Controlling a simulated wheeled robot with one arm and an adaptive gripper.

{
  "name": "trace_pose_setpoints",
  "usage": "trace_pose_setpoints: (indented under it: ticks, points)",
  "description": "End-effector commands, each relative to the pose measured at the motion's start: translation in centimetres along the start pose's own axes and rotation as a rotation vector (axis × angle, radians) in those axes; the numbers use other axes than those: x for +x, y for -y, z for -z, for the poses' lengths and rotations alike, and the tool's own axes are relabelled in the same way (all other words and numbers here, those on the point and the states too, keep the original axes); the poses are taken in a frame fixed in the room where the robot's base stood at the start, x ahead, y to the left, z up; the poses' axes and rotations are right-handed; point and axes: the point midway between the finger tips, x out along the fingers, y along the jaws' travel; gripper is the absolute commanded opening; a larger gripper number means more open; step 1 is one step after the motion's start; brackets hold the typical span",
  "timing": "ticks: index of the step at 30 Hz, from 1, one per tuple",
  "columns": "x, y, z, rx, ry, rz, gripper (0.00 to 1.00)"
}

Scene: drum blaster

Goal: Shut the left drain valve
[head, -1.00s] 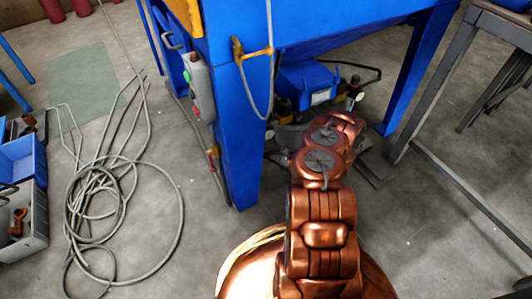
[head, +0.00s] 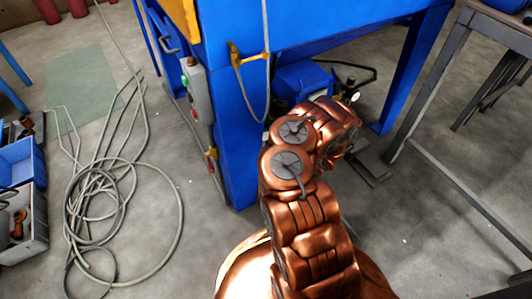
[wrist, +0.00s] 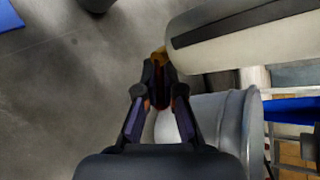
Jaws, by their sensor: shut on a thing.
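In the wrist view my gripper (wrist: 160,88) has its fingers drawn together. A small yellow-orange piece (wrist: 158,57) shows just past the fingertips, and I take it to be part of the left drain valve. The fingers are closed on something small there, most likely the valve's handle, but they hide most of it. I cannot read the valve's position. In the head view my arm covers the gripper and the place it reaches, under the blue machine (head: 232,130).
A pale cylinder (wrist: 240,35) and a grey metal drum (wrist: 228,125) lie close right of my gripper. Blue machine legs (head: 410,75) flank my arm. A coiled hose (head: 110,195) lies on the left floor. A dark metal table (head: 430,90) stands right.

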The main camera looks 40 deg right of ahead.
Motion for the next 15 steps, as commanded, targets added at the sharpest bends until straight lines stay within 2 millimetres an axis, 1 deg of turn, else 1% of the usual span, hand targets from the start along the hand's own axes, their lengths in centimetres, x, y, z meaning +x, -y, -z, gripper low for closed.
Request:
trace_pose_setpoints:
  ticks: [6,15]
  points:
    - [-0.11,0.03,-0.01,-0.049,-0.034,-0.005,0.00]
    - [-0.12,-0.02,0.04,-0.067,-0.046,-0.008,0.00]
